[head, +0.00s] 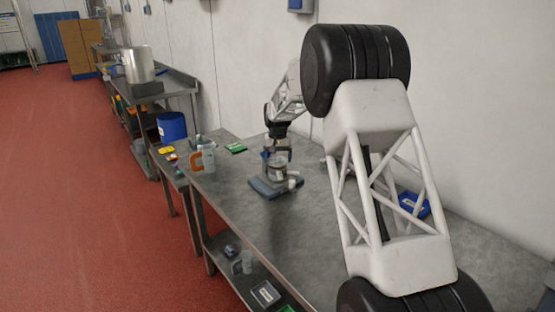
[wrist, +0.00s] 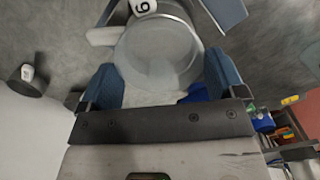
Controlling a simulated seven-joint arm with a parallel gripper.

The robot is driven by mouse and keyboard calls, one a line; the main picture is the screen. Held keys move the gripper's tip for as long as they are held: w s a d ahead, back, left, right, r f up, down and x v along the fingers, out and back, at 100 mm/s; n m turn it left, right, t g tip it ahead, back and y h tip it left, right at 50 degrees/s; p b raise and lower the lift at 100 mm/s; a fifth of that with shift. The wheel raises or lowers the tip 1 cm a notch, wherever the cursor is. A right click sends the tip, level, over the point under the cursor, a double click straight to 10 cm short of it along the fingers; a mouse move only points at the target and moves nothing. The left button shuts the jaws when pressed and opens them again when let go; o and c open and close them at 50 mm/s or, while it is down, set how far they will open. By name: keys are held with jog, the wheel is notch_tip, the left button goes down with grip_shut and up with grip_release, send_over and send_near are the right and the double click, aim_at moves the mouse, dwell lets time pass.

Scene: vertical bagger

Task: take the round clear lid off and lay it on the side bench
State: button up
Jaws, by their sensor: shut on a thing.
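The round clear lid (wrist: 158,52) lies between the two blue finger pads of my gripper (wrist: 160,80) in the wrist view. My gripper (head: 277,154) is shut on it, pointing down, over a small clear vessel (head: 278,172) on a dark grey base (head: 275,188) in the head view. I cannot tell whether the lid still touches the vessel. A grey metal bench (head: 255,222) bears the base.
A clear jug with an orange handle (head: 207,158) and a green packet (head: 236,147) stand left of the base. A blue bucket (head: 172,127) is on the adjoining left bench. A blue tray (head: 414,204) lies right. Bare bench shows in front of the base.

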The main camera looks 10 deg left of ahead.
aim_at(277, 157)
jog(key=shift+r, duration=0.4)
dwell(0.5)
jog(key=shift+r, duration=1.3)
jog(key=shift+s+a, duration=0.1)
jog(key=shift+s, duration=0.3)
jog(key=s+f, duration=0.2)
jog(key=s, duration=0.9)
jog(key=s+d+f, duration=0.1)
jog(key=s+f, duration=0.2)
jog(key=s, duration=0.8)
jog(key=s+d+f, duration=0.1)
jog(key=s+f, duration=0.2)
jog(key=s, duration=0.9)
jog(key=shift+s+f, duration=0.1)
jog(key=shift+f, duration=0.1)
